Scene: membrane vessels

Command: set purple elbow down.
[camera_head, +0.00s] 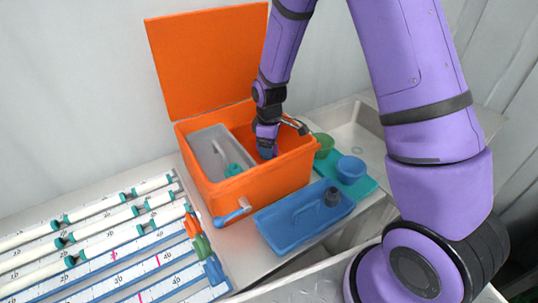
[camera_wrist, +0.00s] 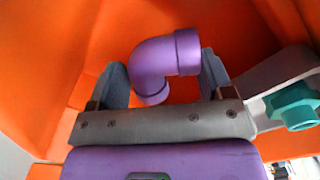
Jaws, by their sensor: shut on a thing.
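The purple elbow (camera_wrist: 168,58) shows in the wrist view between the two grey fingers of my gripper (camera_wrist: 163,76). My gripper is shut on it, and its bent body sticks out past the fingertips. In the head view my arm reaches down into the open orange box (camera_head: 250,186). My gripper's fingers and the elbow are hidden there or too small to make out. Orange walls surround the elbow in the wrist view (camera_wrist: 50,65). I cannot tell whether the elbow touches the box floor.
A grey tray (camera_head: 207,150) with a teal fitting (camera_head: 233,170) sits in the box's left part. The orange lid (camera_head: 208,58) stands open behind. A blue caddy (camera_head: 290,228), a blue bowl (camera_head: 351,168) and a green bowl (camera_head: 324,143) stand right. White tubes (camera_head: 100,235) lie left.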

